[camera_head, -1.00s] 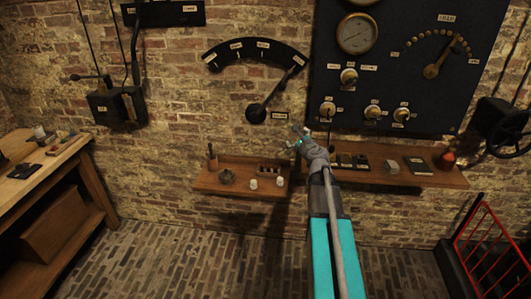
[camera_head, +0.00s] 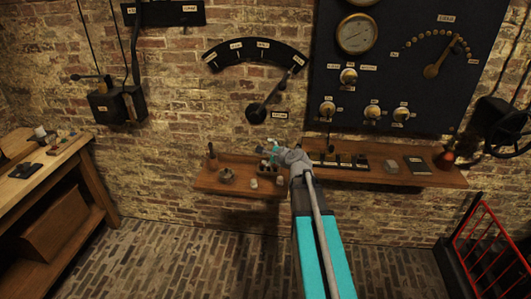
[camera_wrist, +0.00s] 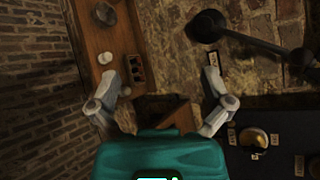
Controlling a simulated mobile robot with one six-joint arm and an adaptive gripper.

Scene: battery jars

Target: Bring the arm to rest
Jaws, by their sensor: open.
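My gripper (camera_head: 268,152) is open in the head view, in front of the brick wall and just above the right end of the left wooden shelf (camera_head: 212,184). In the wrist view my gripper (camera_wrist: 165,97) shows two spread fingers with nothing between them. The shelf edge and the wall lie beyond the fingers. My arm reaches up from the bottom of the head view.
The left shelf bears a dark pot (camera_head: 226,175), small white jars (camera_head: 254,183) and a dark holder (camera_wrist: 135,69). A dark panel (camera_head: 400,60) with knobs hangs above the right shelf (camera_head: 390,176). A lever (camera_head: 262,108) juts out nearby. A red rack (camera_head: 490,245) stands at right.

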